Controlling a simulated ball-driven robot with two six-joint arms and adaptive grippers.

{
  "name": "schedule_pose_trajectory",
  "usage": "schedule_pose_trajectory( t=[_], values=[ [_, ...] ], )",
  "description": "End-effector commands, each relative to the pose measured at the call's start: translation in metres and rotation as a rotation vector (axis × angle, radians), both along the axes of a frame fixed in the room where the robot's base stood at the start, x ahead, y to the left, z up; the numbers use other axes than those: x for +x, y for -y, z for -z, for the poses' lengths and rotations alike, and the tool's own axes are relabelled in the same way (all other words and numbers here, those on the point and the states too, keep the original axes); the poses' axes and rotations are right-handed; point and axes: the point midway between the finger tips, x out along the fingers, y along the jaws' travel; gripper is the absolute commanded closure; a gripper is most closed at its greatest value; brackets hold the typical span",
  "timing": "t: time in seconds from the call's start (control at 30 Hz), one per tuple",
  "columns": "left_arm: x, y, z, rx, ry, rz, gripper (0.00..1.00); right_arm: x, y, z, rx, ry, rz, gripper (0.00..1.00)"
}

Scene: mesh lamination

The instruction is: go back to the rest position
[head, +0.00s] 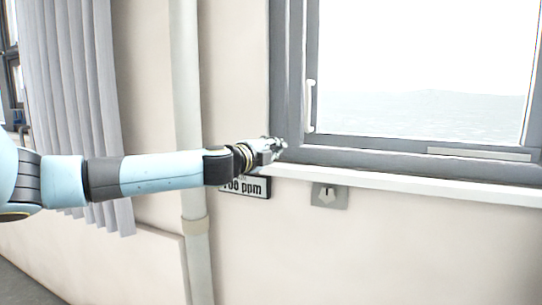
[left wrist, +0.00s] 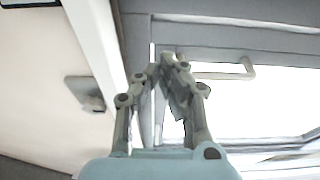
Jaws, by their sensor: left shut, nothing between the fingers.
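My left arm stretches in from the left in the head view. Its gripper (head: 279,147) is at the lower left corner of the window frame (head: 287,70), just above the sill's left end. In the left wrist view the gripper (left wrist: 167,62) has its fingertips together, with nothing seen between them. The white window handle (head: 309,105) stands upright on the frame, above and to the right of the gripper. It also shows close beyond the fingertips in the left wrist view (left wrist: 246,68). I cannot tell if the fingers touch the frame. My right gripper is not in view.
A white sill (head: 400,185) runs right under the window. Below it are a sign reading "ppm" (head: 252,188), partly hidden by my arm, and a small grey wall plate (head: 330,196). A vertical pipe (head: 187,80) and grey curtain (head: 75,80) are behind my arm.

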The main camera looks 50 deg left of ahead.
Motion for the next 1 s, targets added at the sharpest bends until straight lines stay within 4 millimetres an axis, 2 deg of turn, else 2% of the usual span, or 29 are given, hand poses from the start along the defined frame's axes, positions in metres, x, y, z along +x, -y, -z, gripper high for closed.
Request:
schedule_pose_trajectory(
  t=[0.2,0.47,0.57,0.67,0.77,0.8,0.87,0.9,0.97,1.0],
  values=[
    [-0.011,-0.002,-0.002,0.001,0.003,0.006,1.0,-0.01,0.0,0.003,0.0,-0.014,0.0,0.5],
    [-0.013,-0.002,-0.002,-0.003,0.005,0.006,1.0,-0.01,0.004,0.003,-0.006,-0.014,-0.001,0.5],
    [-0.014,-0.001,0.008,-0.012,0.001,0.004,1.0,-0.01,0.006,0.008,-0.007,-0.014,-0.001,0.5],
    [-0.021,0.001,0.047,-0.073,-0.014,-0.017,1.0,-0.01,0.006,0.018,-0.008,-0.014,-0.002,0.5],
    [-0.035,-0.011,0.113,-0.167,-0.06,-0.089,1.0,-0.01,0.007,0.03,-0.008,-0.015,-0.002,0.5],
    [-0.043,-0.016,0.145,-0.214,-0.085,-0.123,1.0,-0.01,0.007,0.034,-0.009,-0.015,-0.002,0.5],
    [-0.058,-0.022,0.194,-0.286,-0.129,-0.174,1.0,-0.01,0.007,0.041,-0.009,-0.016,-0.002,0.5],
    [-0.069,-0.025,0.227,-0.334,-0.158,-0.208,1.0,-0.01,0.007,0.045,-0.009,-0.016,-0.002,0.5],
    [-0.086,-0.026,0.274,-0.402,-0.202,-0.257,1.0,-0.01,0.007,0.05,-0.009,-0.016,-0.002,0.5],
    [-0.099,-0.025,0.305,-0.447,-0.233,-0.29,1.0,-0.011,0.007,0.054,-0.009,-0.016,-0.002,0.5]
  ],
)
